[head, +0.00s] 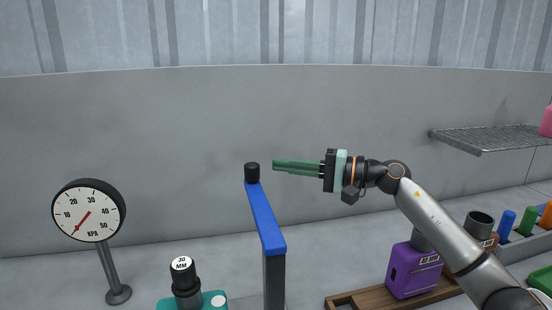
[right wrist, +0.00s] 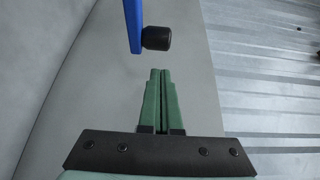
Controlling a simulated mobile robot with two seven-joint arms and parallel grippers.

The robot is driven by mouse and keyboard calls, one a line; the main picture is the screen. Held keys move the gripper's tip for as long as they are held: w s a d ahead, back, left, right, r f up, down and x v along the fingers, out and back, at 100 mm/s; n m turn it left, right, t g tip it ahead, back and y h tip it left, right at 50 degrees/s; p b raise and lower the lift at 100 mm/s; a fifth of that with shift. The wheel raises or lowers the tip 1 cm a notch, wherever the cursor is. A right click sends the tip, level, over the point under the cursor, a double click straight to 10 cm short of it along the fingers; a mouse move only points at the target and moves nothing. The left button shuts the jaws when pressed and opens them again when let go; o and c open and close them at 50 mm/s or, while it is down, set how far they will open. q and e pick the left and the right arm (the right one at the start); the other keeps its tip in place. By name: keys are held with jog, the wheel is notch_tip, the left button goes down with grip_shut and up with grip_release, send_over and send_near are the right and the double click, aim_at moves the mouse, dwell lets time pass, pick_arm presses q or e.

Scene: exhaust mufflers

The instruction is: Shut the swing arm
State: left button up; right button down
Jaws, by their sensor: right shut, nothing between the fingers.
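The swing arm (head: 265,218) is a blue bar on a dark post (head: 274,280) in the middle of the head view. It points away from the post toward the wall, with a black knob (head: 252,172) at its far end. My right gripper (head: 274,166) is shut and empty, its green fingers just right of the knob and apart from it. In the right wrist view the fingertips (right wrist: 160,72) point toward the knob (right wrist: 157,38) and the end of the blue bar (right wrist: 133,22), with a gap between. My left gripper is not in view.
A round pressure gauge (head: 89,211) stands at the left. A teal device with a black "30 MM" cylinder (head: 186,283) is left of the post. A purple block (head: 413,270) sits on a wooden tray (head: 345,300) at the right. A wire shelf (head: 490,138) is on the right wall.

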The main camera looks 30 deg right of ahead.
jog(key=shift+s+a, duration=0.1)
jog(key=shift+a, duration=1.15)
